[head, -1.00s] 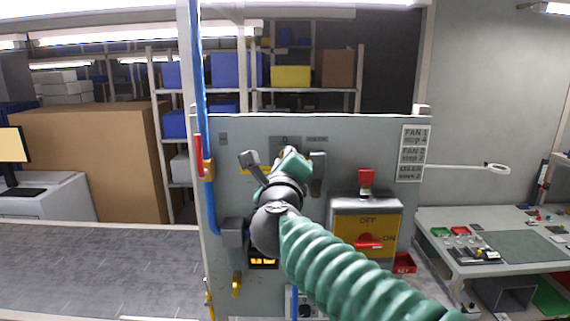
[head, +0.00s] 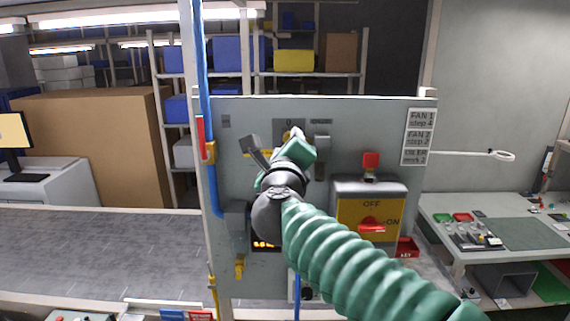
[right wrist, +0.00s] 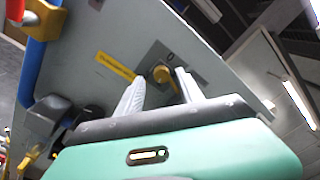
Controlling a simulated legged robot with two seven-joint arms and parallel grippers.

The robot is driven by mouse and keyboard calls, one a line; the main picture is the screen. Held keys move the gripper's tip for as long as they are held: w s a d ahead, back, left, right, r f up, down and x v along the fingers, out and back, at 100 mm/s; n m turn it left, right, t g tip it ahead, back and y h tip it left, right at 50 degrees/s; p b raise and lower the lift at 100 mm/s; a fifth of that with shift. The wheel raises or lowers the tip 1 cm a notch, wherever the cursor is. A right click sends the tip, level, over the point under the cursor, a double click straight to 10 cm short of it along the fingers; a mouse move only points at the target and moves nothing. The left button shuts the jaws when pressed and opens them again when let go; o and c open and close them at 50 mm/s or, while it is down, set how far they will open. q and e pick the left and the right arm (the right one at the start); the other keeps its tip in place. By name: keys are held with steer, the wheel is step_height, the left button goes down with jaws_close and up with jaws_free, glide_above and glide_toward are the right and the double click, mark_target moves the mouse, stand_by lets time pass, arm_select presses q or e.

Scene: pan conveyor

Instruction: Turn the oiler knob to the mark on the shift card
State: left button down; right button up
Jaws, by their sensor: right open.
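My left gripper is not in view.
Two grey levers (head: 257,150) and (head: 322,157) flank the gripper on the panel (head: 370,108). An OFF/ON box with a red handle (head: 371,225) is to the right. A blue pipe (head: 203,120) runs down the left edge. A workbench (head: 450,225) stands at right.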

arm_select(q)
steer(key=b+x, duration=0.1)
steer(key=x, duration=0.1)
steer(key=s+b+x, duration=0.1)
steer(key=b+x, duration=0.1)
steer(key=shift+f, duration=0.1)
arm_select(e)
steer(key=s, duration=1.5)
steer(key=shift+a+f, duration=0.3)
steer(key=shift+f, duration=0.1)
arm_select(q)
steer(key=shift+b, duration=0.35)
